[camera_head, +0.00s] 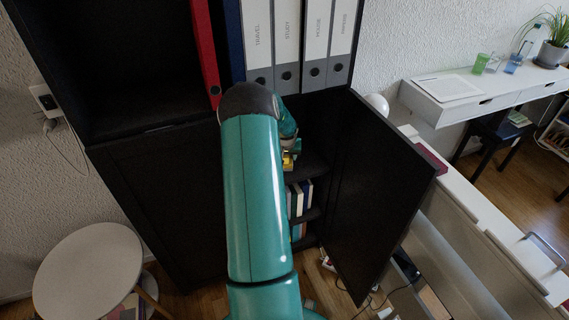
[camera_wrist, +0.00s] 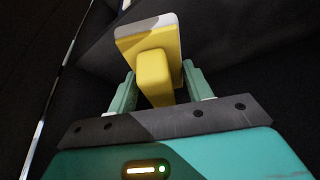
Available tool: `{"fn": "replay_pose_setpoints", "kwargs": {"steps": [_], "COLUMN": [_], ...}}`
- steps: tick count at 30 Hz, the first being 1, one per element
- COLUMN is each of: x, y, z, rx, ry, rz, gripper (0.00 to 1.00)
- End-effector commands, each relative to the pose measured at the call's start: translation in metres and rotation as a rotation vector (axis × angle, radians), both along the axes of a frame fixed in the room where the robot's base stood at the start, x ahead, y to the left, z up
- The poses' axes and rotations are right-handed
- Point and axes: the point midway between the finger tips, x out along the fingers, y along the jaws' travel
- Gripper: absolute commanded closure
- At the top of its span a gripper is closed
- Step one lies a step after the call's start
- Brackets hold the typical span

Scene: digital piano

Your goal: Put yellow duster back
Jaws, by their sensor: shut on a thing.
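The yellow duster (camera_wrist: 154,76) is between the two green fingers of my gripper (camera_wrist: 159,90) in the wrist view. It has a yellow block-like body with a pale grey face at its far end. My gripper is shut on it. In the head view only a small yellow part of the duster (camera_head: 288,160) shows, beside my teal arm, inside the open lower compartment of the black cabinet (camera_head: 160,195). My arm hides most of my gripper there. I cannot tell whether the duster touches a shelf.
The cabinet's black door (camera_head: 375,190) stands open to the right. Books (camera_head: 298,198) stand on a lower shelf inside. A round white table (camera_head: 88,270) stands at the lower left.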

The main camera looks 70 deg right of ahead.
Motion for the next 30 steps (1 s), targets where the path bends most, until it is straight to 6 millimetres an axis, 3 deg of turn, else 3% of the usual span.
{"fn": "replay_pose_setpoints", "kwargs": {"steps": [6,14,19,30], "x": [0.012,0.019,0.018,0.018], "y": [-0.025,-0.036,-0.035,-0.035], "z": [-0.033,-0.048,-0.073,-0.079], "rx": [-0.001,0.001,0.001,0.000], "ry": [0.002,0.000,0.001,-0.001], "rz": [0.001,0.001,0.001,0.001], "gripper": [0.75,0.75,0.75,0.75]}}
